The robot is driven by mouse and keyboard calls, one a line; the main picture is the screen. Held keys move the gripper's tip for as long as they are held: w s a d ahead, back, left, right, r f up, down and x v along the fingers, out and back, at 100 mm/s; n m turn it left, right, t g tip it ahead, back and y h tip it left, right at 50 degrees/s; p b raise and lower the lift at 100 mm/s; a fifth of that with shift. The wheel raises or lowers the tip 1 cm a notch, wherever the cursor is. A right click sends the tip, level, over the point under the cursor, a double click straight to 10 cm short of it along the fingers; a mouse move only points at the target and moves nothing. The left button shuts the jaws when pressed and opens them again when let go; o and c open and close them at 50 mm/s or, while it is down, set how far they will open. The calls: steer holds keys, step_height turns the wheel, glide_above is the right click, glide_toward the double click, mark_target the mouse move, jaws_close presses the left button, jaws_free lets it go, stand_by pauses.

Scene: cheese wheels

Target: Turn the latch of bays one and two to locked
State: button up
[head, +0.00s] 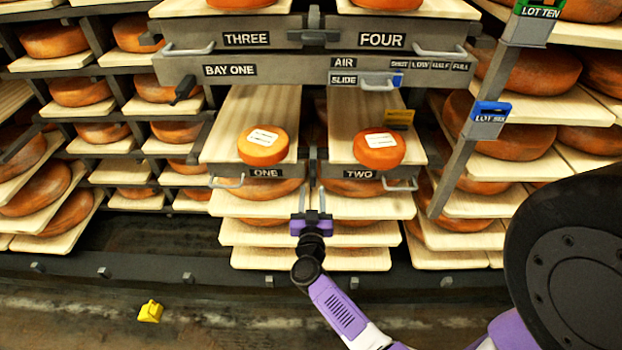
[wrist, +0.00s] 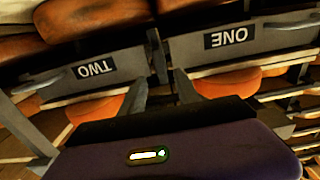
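The drawer fronts of bay ONE (head: 265,172) and bay TWO (head: 360,174) stand side by side, each below a board with an orange cheese wheel. Between them a narrow dark upright bar, seemingly the latch (head: 313,167), stands about vertical; its exact shape is hard to make out. It also shows in the wrist view (wrist: 158,56), where the labels appear upside down. My gripper (head: 312,198) is just below and in front of this bar, fingers pointing up towards it. In the wrist view its fingertips (wrist: 160,92) are apart with nothing between them.
Above, bays THREE (head: 246,39) and FOUR (head: 381,40) have a dark horizontal bar (head: 309,36) between them. An air slide panel (head: 362,80) lies below it. Wire handles (head: 228,182) stick out from the drawer fronts. A yellow block (head: 150,311) lies on the floor. Cheese shelves flank both sides.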

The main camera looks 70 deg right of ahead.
mark_target(313, 179)
steer(key=x, duration=0.6)
steer(key=shift+w+d+b, duration=0.15)
steer(key=shift+d+b, duration=0.2)
steer(key=shift+b, duration=0.05)
steer(key=shift+c, duration=0.5)
jaws_close()
